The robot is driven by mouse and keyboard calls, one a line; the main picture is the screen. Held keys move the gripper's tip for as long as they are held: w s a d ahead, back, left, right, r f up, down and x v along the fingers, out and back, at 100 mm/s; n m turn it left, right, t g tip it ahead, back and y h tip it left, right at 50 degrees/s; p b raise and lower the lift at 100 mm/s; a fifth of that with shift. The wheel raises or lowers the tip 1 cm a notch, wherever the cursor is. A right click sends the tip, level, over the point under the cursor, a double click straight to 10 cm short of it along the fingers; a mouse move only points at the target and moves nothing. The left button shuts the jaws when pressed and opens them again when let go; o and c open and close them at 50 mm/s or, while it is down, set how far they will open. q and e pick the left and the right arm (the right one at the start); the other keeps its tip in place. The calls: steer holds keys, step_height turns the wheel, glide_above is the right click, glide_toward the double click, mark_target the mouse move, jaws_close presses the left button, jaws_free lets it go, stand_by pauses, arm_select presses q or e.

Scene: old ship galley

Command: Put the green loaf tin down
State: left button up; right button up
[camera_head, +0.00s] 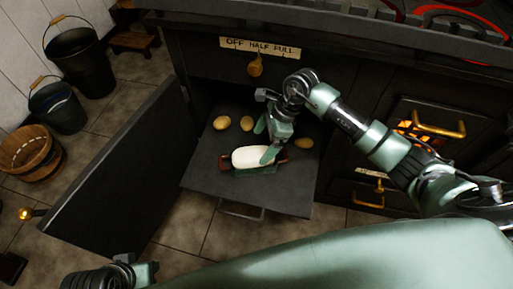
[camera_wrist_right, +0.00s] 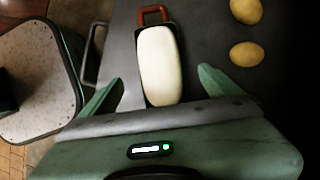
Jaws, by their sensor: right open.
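The green loaf tin (camera_head: 258,171) holds a smooth white loaf of dough (camera_head: 252,155) and has red-brown end handles. It rests on the dark pulled-out oven shelf (camera_head: 212,178), near its front edge. In the right wrist view, the dough (camera_wrist_right: 160,65) fills the tin and one handle (camera_wrist_right: 155,13) points away from me. My right gripper (camera_head: 266,140) is open; in the wrist view its fingers (camera_wrist_right: 160,78) stand on either side of the tin's near end, with gaps visible. Part of my left arm (camera_head: 125,273) shows at the bottom left, but its jaws are unclear.
Several potatoes lie on the shelf, one (camera_head: 304,143) right of the tin and others (camera_head: 246,123) behind. The open oven door (camera_head: 115,170) stands at left. Buckets (camera_head: 58,108) and a wooden tub (camera_head: 30,152) are on the tiled floor. A shelf handle (camera_head: 241,211) juts forward.

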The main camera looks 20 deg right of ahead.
steer(key=shift+d+r, duration=0.2)
steer(key=shift+r, duration=0.3)
steer(key=a+r+m+t+y, duration=0.2)
steer(key=a+r+y, duration=0.35)
steer(key=a, duration=0.65)
steer(key=w+a+r+m+t+y, duration=0.1)
steer(key=a+r+m+t+y, duration=0.2)
steer(key=r+m, duration=0.35)
steer(key=a+r+m+t+y, duration=0.1)
steer(key=r+m+t+y, duration=0.2)
steer(key=r+m+t, duration=0.4)
steer(key=w+d+r+m+t+h, duration=0.15)
steer(key=d+m+t+h, duration=0.55)
steer(key=d+m+h, duration=0.85)
steer(key=s+d+f+m+g+h, duration=0.1)
steer(key=s+d+f+m+g, duration=0.15)
steer(key=f+m, duration=0.3)
steer(key=s+d+f+m+g+h, duration=0.1)
steer(key=d+f+m+g, duration=0.1)
steer(key=f+m+g, duration=0.3)
steer(key=s+a+f+m+g, duration=0.1)
steer(key=s+f+m+g, duration=0.3)
steer(key=s, duration=0.7)
steer(key=s+a+f+m+g+y, duration=0.1)
steer(key=s+f+m+g, duration=0.3)
steer(key=s+f, duration=0.5)
steer(key=shift+s+g+y, duration=0.3)
steer(key=shift+s+g, duration=0.15)
steer(key=shift+s, duration=0.65)
